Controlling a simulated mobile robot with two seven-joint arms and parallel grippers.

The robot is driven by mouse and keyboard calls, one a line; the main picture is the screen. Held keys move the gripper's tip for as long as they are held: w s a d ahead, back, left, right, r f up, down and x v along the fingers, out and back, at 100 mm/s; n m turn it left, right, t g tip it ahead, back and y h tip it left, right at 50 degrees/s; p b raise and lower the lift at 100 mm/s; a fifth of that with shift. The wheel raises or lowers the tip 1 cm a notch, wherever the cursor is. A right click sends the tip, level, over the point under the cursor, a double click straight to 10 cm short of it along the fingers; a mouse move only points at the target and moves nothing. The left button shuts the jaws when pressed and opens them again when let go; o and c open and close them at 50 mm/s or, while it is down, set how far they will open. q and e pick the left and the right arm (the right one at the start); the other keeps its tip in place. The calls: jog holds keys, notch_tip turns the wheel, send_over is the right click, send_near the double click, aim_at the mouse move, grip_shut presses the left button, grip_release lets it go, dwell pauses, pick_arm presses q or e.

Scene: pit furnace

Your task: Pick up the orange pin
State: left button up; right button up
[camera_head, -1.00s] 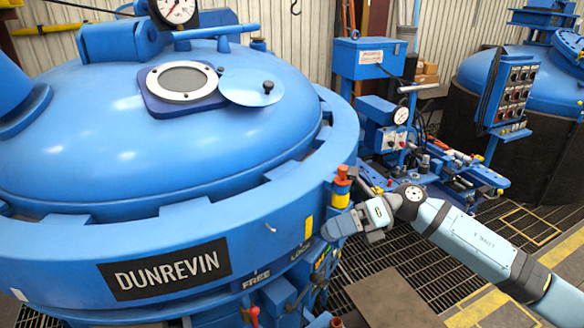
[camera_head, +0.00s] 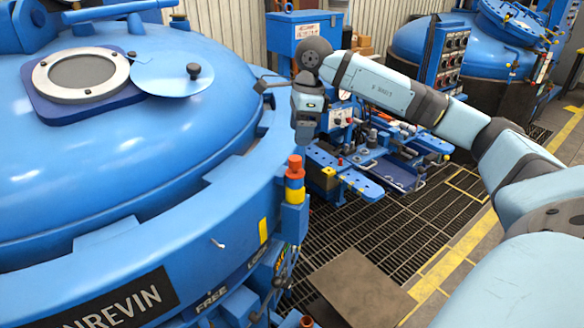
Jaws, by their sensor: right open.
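The orange pin (camera_head: 295,166) stands upright at the rim of the big blue furnace, with an orange top above a yellow band. It sits in a blue bracket on the rim's right side. My right gripper (camera_head: 304,138) hangs down above the pin and slightly to its right in the picture, with a visible gap between them. It is open and holds nothing that I can see. Its fingers are small and dark here. My left gripper is not in view.
The blue furnace (camera_head: 130,230) with its domed lid fills the left. A blue machine bench (camera_head: 345,180) stands behind the pin. A brown plate (camera_head: 360,290) lies on the dark grating (camera_head: 400,220). A second furnace (camera_head: 420,45) is at the back right.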

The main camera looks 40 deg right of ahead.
aim_at(295, 158)
jog(key=f, duration=0.3)
jog(key=f+p, duration=0.1)
jog(key=f, duration=0.1)
jog(key=w+f, duration=0.1)
jog(key=f, duration=0.2)
jog(key=shift+a+f, duration=0.35)
jog(key=c, duration=1.1)
jog(key=shift+r, duration=0.1)
